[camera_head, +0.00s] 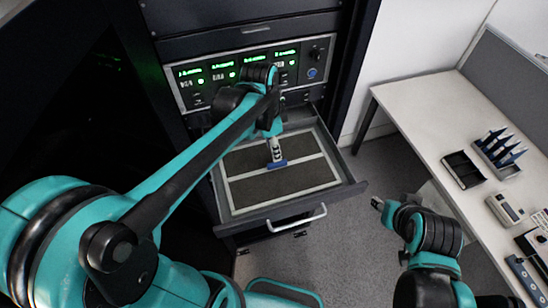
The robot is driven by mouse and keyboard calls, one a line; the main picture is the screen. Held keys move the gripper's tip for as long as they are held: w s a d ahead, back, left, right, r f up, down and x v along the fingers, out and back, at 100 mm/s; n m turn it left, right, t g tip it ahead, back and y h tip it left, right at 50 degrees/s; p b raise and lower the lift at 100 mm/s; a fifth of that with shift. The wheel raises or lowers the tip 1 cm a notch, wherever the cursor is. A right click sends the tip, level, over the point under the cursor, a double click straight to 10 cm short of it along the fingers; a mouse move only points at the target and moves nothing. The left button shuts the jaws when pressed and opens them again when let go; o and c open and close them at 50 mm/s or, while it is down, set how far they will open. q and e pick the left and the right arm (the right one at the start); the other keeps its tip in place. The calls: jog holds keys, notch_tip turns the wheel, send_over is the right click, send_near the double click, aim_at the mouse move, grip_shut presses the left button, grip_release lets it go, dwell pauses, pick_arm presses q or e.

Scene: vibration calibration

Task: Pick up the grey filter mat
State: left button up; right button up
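The grey filter mat (285,181) appears to be the dark grey panel lying flat in the open drawer (221,203). A pale strip divides it from another dark panel behind. My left gripper (276,158) points down over the middle of the drawer, at the pale strip. A small blue bar shows at its tips; I cannot tell whether it is part of the gripper or touches the mat. Its finger gap is not clear. My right gripper (378,204) is to the right of the drawer, above the floor, small and partly hidden by its wrist.
A rack panel (321,54) with green displays stands behind the drawer. The drawer has a front handle (297,218). At right, a white table (425,125) holds a black tray (464,170), a blue-finned holder (498,152) and a handheld device (505,209). Grey floor lies between.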

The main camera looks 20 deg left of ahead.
aim_at(277, 166)
pick_arm(q)
jog(key=f, duration=0.5)
jog(key=shift+w+d+f, duration=0.25)
jog(key=shift+d+f, duration=0.1)
jog(key=shift+f, duration=0.05)
jog(key=shift+s+d+f, duration=0.15)
jog(key=shift+f, duration=0.25)
grip_shut()
